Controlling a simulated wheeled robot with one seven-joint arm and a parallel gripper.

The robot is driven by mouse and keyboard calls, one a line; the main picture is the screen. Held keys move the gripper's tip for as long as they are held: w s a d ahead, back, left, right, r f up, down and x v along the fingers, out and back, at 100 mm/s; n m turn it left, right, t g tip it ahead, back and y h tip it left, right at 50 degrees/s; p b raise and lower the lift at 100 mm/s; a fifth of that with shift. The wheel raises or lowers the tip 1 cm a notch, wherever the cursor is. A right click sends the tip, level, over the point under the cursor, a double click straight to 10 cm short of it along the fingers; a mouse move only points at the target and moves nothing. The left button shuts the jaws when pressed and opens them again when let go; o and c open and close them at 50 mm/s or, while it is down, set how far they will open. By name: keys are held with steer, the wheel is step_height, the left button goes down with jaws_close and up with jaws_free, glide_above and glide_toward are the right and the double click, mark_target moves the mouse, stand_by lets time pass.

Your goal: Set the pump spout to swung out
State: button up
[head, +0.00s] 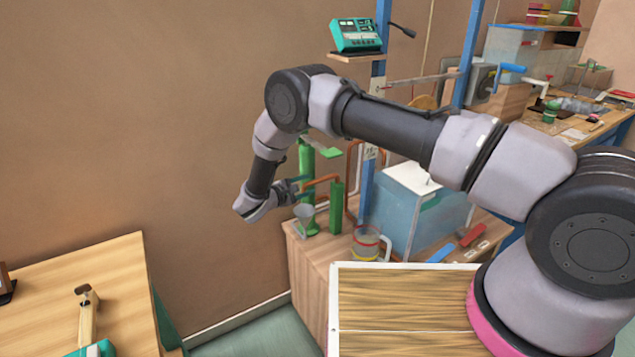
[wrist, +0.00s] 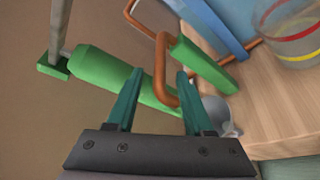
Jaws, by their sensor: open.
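The hand pump has a green cylinder (head: 307,158), which also shows in the wrist view (wrist: 100,68). Its orange-brown bent pipe spout (head: 325,180) shows in the wrist view (wrist: 160,70) between my two fingers. My gripper (head: 301,185) is beside the pump, with its dark teal fingers apart, one on each side of the spout in the wrist view (wrist: 160,76). I cannot tell whether either finger touches the pipe. The gripper partly hides the pump body in the head view and the spout's end is hard to make out there.
A green post (head: 336,210) stands right of the pump, and a grey funnel (head: 304,213) sits close below my gripper. A clear jar with coloured bands (head: 366,243) and a glass tank (head: 420,215) stand to the right on the wooden cabinet (head: 308,280). Wall lies behind.

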mark_target(311, 183)
steer(key=x, duration=0.5)
steer(key=shift+w+d, duration=0.1)
steer(key=shift+w, duration=0.1)
jaws_close()
stand_by(1.2)
